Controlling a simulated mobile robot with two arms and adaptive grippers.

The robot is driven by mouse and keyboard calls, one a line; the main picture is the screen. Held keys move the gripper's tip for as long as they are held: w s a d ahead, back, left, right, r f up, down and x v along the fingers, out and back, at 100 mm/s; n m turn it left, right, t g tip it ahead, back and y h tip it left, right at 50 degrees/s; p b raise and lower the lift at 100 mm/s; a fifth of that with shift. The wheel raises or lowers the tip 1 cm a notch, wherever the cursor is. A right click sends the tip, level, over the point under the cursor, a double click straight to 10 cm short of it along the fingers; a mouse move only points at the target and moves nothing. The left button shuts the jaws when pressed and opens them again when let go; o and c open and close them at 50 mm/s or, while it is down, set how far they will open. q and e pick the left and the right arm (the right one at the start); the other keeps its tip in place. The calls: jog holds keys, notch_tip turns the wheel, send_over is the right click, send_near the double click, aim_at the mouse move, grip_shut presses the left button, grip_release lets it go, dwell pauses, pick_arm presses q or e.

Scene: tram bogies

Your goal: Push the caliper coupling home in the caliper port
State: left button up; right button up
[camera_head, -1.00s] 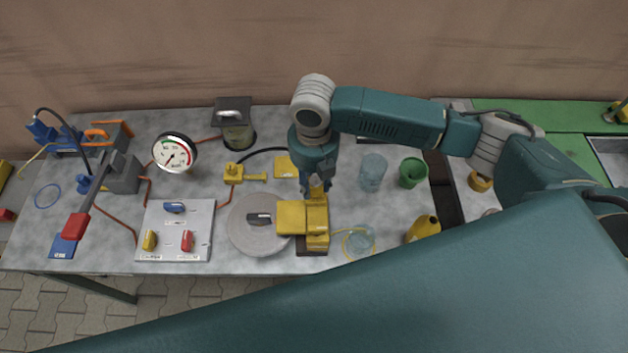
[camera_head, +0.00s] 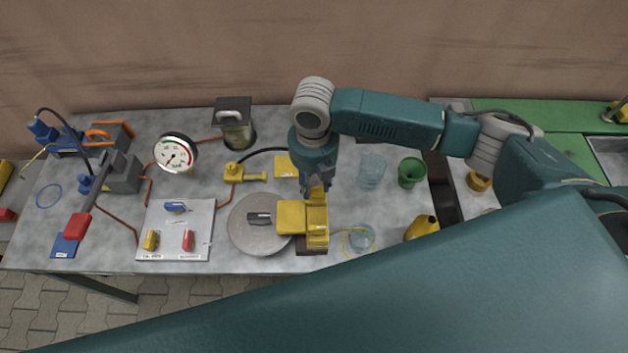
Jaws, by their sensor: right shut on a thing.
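The yellow brake caliper (camera_head: 291,216) sits on a dark block beside the round grey disc (camera_head: 247,236), at the front middle of the bench. My right gripper (camera_head: 317,188) points down at the caliper's back edge, shut on a small yellow piece that looks like the caliper coupling (camera_head: 318,193). The fingers hide most of this piece and the port under it. I cannot tell how deep the coupling sits. My left gripper is not in view.
Left stand a pressure gauge (camera_head: 175,153), a panel with coloured handles (camera_head: 176,246) and a red-ended lever (camera_head: 78,225). A yellow valve (camera_head: 236,171) with a black hose lies behind the disc. Right are a glass (camera_head: 371,171), a green cup (camera_head: 411,172) and a yellow can (camera_head: 422,228).

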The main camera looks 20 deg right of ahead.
jog(key=shift+f, duration=0.45)
jog(key=o, duration=1.2)
jog(key=shift+c, duration=0.2)
jog(key=shift+r, duration=0.1)
notch_tip(320, 180, up, 12)
